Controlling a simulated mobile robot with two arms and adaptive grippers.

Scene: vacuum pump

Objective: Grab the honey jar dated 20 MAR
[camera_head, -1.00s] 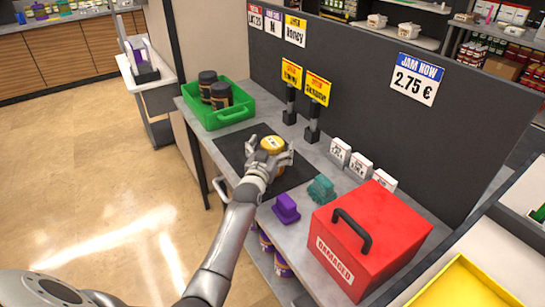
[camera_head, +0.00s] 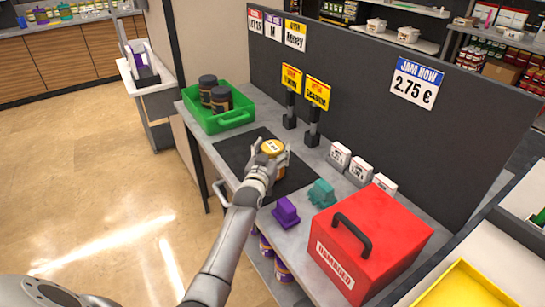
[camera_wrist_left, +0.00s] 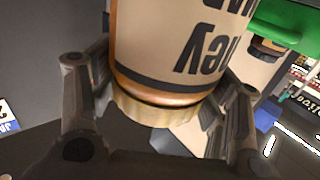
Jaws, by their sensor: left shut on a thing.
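A honey jar with a yellow-gold lid (camera_head: 272,147) stands on the dark mat (camera_head: 234,151) on the grey counter. Dark marks on its lid are too small to read surely. My left gripper (camera_head: 270,165) is shut on this jar, with fingers on both sides of it. In the left wrist view the jar (camera_wrist_left: 180,50) fills the middle between the fingers, its "Honey" label upside down in the picture. No date shows readably there. My right gripper is not in view.
A green crate (camera_head: 236,121) with two dark-lidded jars (camera_head: 220,99) stands at the back left. A purple block (camera_head: 286,212), a teal block (camera_head: 321,193) and a red "DAMAGED" box (camera_head: 385,230) stand toward the front right. A dark partition (camera_head: 350,90) runs behind.

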